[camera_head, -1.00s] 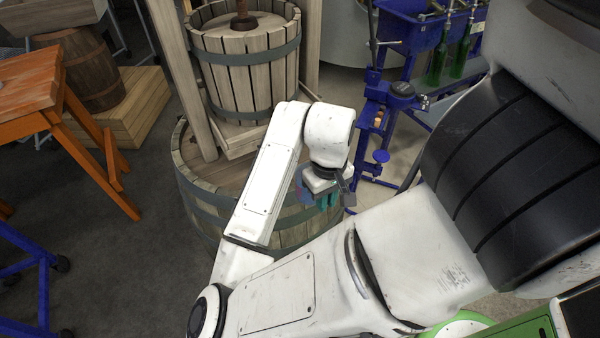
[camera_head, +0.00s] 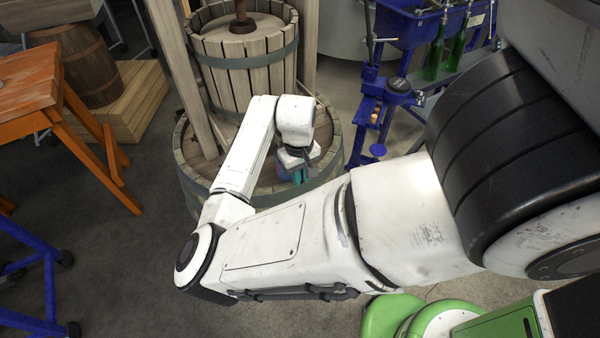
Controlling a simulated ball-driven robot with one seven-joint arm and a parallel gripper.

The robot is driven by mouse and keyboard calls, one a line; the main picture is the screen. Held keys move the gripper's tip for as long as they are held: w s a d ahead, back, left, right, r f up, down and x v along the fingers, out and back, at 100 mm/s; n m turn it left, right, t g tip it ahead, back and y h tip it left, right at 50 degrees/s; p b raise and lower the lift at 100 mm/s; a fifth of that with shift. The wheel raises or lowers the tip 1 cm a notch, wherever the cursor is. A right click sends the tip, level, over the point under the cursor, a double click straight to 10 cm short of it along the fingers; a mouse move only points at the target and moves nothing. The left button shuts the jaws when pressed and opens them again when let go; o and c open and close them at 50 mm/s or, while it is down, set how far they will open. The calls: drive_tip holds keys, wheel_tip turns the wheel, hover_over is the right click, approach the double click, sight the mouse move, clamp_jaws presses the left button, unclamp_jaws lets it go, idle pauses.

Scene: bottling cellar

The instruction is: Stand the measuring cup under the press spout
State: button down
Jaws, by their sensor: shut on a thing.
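My gripper (camera_head: 299,173) hangs at the end of my white arm, over the right part of the wide wooden tub under the press. Its teal fingers are shut on a small bluish-purple thing (camera_head: 314,153), which seems to be the measuring cup. Most of it is hidden behind the gripper, so its tilt cannot be told. The press (camera_head: 245,85) is a slatted wooden basket with grey hoops, standing in the tub (camera_head: 190,181) between wooden posts. I cannot make out the press spout; my arm covers part of the tub's front.
A blue bottling stand (camera_head: 371,108) with green bottles (camera_head: 434,60) is right of the tub. An orange wooden table (camera_head: 35,85) stands left, before a barrel (camera_head: 88,65) on a pallet (camera_head: 140,97). Blue wheeled legs (camera_head: 45,290) are lower left. Floor between is clear.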

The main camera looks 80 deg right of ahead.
drive_tip(key=shift+f, duration=0.1)
drive_tip(key=c, duration=1.1)
unclamp_jaws()
drive_tip(key=shift+c, duration=0.2)
wheel_tip(320, 180, up, 12)
drive_tip(key=b, duration=0.1)
drive_tip(key=shift+w, duration=0.15)
